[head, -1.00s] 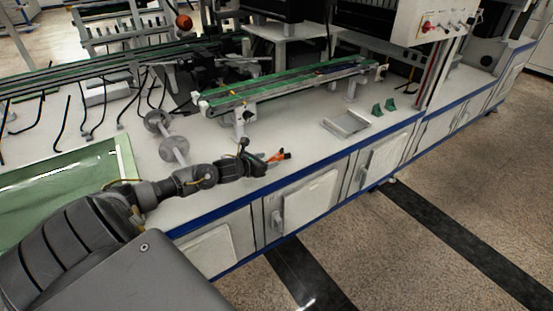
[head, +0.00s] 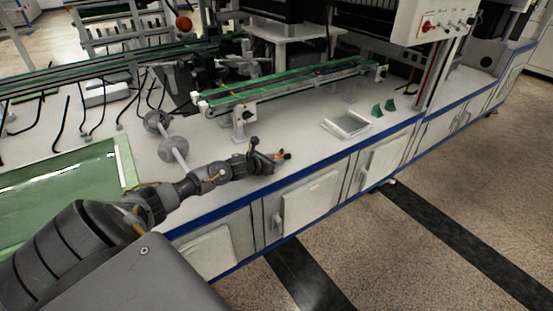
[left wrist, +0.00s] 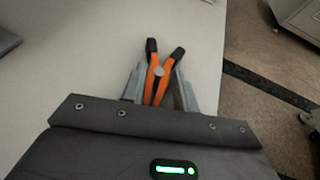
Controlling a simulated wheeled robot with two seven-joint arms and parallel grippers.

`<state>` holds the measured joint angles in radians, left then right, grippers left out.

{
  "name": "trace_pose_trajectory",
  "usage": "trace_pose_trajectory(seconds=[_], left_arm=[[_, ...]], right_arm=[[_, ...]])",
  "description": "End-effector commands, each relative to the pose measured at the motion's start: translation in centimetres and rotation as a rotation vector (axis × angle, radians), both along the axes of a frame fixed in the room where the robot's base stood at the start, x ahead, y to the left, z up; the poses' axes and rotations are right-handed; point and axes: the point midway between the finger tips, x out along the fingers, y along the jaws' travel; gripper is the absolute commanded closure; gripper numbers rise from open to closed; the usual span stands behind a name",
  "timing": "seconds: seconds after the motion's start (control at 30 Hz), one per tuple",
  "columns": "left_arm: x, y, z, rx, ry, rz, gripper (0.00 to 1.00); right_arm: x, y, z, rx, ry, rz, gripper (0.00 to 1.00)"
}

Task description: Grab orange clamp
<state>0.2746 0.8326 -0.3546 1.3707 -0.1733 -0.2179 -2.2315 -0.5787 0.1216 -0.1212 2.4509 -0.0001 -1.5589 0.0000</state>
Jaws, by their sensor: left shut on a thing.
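The orange clamp (left wrist: 158,76) with black tips shows in the left wrist view between the two grey fingers of my left gripper (left wrist: 157,88). The fingers are shut on it, one on each side, and the black-tipped ends stick out beyond them. In the head view my left gripper (head: 268,160) is over the front part of the white bench, near its blue edge. The clamp (head: 283,155) shows there as a small orange and dark piece at the fingertips. Whether it touches the bench top is hard to tell. My right gripper is not in view.
A green conveyor (head: 290,85) runs across the bench behind the gripper. A grey tray (head: 347,124) and small green blocks (head: 383,107) lie to the right. A green mat (head: 60,190) lies at the left.

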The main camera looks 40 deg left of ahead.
Motion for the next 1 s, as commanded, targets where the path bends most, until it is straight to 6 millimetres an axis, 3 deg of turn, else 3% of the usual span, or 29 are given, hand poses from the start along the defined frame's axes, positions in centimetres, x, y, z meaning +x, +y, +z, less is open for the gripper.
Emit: trace_pose_trajectory(seconds=[0.37,0.57,0.63,0.9,1.0], left_arm=[[0.0,0.0,0.4,0.000,-0.001,0.000,0.94],[0.0,0.1,2.5,0.003,-0.003,-0.001,0.94],[0.0,-0.1,3.8,0.003,-0.004,-0.002,0.94],[-1.3,-5.3,9.9,0.002,-0.005,-0.005,0.94],[-2.0,-8.0,10.5,-0.002,-0.003,-0.005,0.94]], right_arm=[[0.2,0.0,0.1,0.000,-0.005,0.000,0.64],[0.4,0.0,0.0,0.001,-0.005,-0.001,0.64],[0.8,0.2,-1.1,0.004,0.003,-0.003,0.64],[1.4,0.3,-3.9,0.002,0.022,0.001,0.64],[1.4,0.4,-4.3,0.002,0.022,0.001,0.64]])
